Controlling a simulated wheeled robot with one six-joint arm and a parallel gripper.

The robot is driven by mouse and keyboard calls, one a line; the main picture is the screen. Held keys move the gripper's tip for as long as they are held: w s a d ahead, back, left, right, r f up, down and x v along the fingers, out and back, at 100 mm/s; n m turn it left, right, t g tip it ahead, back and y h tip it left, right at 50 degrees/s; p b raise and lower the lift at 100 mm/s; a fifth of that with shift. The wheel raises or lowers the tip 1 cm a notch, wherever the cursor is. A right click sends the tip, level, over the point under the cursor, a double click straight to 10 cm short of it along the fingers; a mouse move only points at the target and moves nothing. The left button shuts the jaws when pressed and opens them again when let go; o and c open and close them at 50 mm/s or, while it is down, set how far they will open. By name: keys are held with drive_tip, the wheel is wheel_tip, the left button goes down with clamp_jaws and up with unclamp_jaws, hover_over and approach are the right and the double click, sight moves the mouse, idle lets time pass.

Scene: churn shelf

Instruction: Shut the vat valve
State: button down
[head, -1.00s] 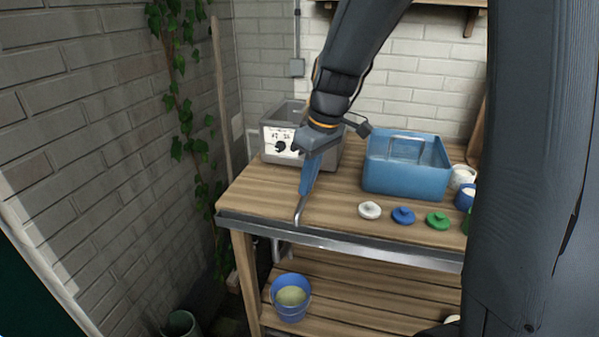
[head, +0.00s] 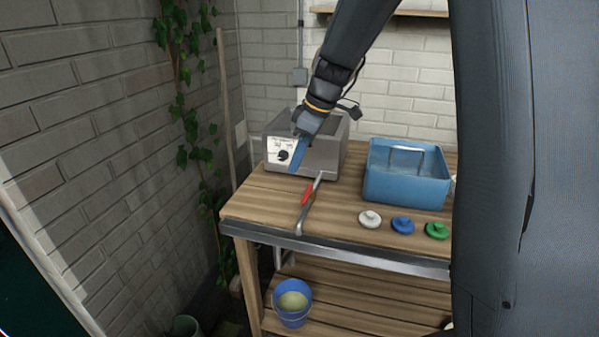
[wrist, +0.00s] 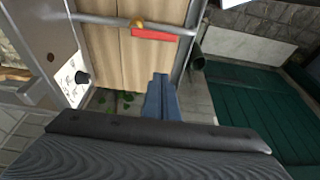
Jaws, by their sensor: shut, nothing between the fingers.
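The grey vat (head: 325,155) stands at the back left of the bench, with a white dial panel on its front. Its metal pipe (head: 299,226) runs forward to the bench edge and bends down. The valve's red lever (head: 306,194) lies roughly along the pipe; the wrist view shows the lever (wrist: 155,34) beside the pipe, by a brass fitting (wrist: 138,24). My gripper (head: 293,171) is shut and empty, to the left of the pipe and in front of the dial panel. Its blue fingers (wrist: 161,82) are apart from the lever in the wrist view.
A blue bin (head: 405,185) stands right of the vat. White (head: 370,219), blue (head: 402,224) and green (head: 437,230) lids lie near the front edge. A blue bucket (head: 292,303) with pale contents sits on the lower shelf. A brick wall and ivy (head: 185,85) are at left.

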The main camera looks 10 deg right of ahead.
sight(307, 195)
wheel_tip(307, 195, down, 8)
drive_tip(key=p, duration=0.3)
drive_tip(key=shift+s+d+f+p, duration=0.2)
drive_tip(key=shift+s+d+p, duration=0.1)
drive_tip(key=shift+d+p, duration=0.15)
drive_tip(key=shift+b, duration=0.35)
